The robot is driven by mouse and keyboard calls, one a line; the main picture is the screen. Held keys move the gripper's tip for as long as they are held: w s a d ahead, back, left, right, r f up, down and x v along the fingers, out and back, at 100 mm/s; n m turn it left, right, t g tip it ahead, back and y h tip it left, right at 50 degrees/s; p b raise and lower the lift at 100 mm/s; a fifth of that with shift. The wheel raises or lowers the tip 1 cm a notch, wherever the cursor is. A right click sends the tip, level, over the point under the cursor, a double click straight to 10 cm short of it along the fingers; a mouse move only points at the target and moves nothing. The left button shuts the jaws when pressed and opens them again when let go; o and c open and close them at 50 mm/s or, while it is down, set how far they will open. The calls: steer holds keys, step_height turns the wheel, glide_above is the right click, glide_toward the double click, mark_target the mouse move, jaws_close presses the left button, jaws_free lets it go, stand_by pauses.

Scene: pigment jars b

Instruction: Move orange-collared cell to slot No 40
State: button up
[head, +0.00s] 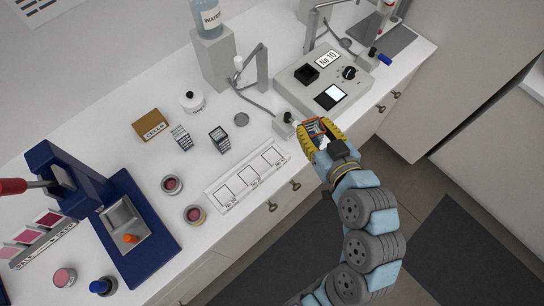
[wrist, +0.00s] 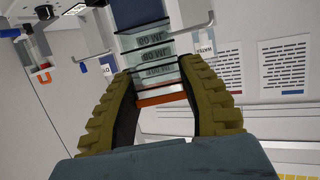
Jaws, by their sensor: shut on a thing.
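My gripper (head: 320,130) is at the front edge of the counter, right of the slot strip and in front of the grey instrument. In the wrist view its yellow ribbed fingers (wrist: 160,80) are closed around a clear cell with an orange collar (wrist: 162,99). Orange also shows between the fingers in the head view. The white slot strip (head: 215,205) lies along the front of the counter with three outlined squares, all bare. Its small labels are too small to read surely.
The grey instrument (head: 290,84) bears a "No 10" sign, a dark square well and a knob. A cable and small stand (head: 284,124) are close left of my gripper. Two small dark-labelled blocks (head: 219,140) (head: 181,138), a CELLS box (head: 150,125) and pigment jars (head: 194,215) stand left.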

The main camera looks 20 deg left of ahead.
steer(key=s+a+f+n+g+y+b, duration=0.1)
steer(key=s+f+n+g+y+b, duration=0.3)
steer(key=s, duration=0.6)
steer(key=shift+h, duration=0.6)
steer(key=shift+w+a+f+b, duration=0.5)
steer(key=shift+w+a+f, duration=1.15)
steer(key=shift+f, duration=0.4)
steer(key=shift+w+a+f+b, duration=0.45)
steer(key=shift+w+a+f, duration=1.05)
steer(key=shift+w+f, duration=0.45)
steer(key=shift+w+a+f+b, duration=0.5)
steer(key=shift+w+a+f, duration=1.1)
steer(key=shift+f, duration=0.6)
steer(key=shift+f, duration=0.2)
steer(key=o, duration=1.1)
steer(key=shift+r, duration=0.15)
